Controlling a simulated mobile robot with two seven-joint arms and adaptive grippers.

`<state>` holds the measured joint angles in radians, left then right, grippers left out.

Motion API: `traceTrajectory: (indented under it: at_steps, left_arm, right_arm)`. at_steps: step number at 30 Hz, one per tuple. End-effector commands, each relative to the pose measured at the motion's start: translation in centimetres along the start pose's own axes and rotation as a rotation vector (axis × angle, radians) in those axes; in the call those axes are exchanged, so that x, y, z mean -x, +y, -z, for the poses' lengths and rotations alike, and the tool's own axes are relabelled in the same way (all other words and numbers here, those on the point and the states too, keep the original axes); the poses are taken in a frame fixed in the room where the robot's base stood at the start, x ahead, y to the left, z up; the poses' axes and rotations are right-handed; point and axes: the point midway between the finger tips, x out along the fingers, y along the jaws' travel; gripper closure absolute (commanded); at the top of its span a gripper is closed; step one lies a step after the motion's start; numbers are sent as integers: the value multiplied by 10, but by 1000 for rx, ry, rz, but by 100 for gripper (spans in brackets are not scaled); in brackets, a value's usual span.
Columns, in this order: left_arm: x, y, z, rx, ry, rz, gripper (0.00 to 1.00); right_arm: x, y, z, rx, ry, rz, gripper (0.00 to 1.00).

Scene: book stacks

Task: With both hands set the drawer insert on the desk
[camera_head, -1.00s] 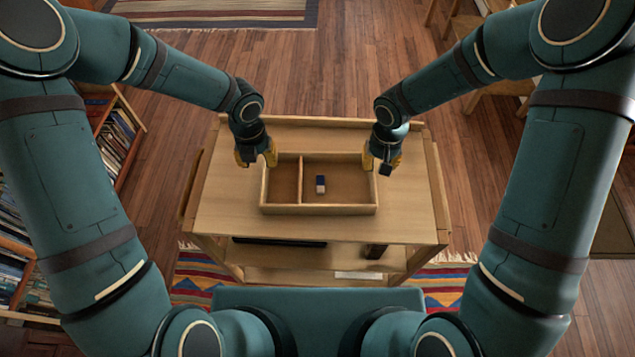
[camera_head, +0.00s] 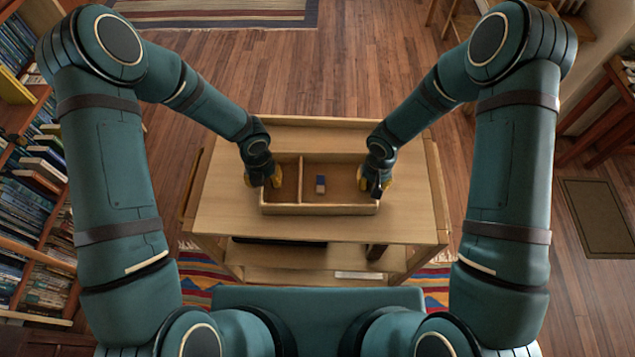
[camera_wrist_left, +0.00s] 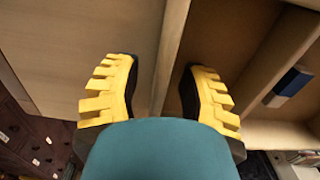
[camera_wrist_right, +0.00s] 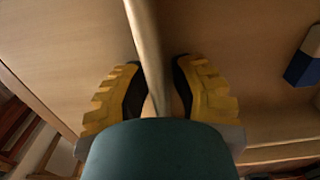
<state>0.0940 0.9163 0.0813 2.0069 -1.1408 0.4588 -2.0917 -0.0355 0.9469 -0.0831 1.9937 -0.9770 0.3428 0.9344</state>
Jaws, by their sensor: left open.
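The drawer insert (camera_head: 301,182) is a shallow light-wood box with one divider, lying flat on the desk top (camera_head: 225,200). My left gripper (camera_head: 264,182) is at the insert's left end. In the left wrist view its open fingers (camera_wrist_left: 158,88) stand either side of the end wall (camera_wrist_left: 168,50), with gaps. My right gripper (camera_head: 375,186) is at the right end. In the right wrist view its fingers (camera_wrist_right: 160,88) straddle the right end wall (camera_wrist_right: 145,40) closely; whether they touch it is unclear. A small blue and white block (camera_head: 320,185) lies in the right compartment.
The desk has an open lower shelf holding dark items. A bookshelf (camera_head: 35,190) stands at the left. The desk top is bare around the insert. A striped rug (camera_head: 440,290) lies below.

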Motion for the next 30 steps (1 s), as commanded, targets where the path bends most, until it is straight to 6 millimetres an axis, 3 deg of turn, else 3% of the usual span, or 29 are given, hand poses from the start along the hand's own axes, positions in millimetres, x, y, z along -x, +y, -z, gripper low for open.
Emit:
traceTrajectory:
  at_steps: [2, 4, 6, 21, 30]
  left_arm:
    - [0, 0, 0, 0, 0, 0, 56]
    - [0, 0, 0, 0, 0, 0, 80]
    - [0, 0, 0, 0, 0, 0, 100]
    - [1, 0, 0, 0, 0, 0, 100]
    - [19, 0, 0, 0, 0, 0, 100]
  right_arm:
    - [0, 0, 0, 0, 0, 0, 73]
    - [0, 0, 0, 0, 0, 0, 98]
    - [0, 0, 0, 0, 0, 0, 100]
    - [1, 0, 0, 0, -1, 0, 100]
    - [19, 0, 0, 0, -1, 0, 100]
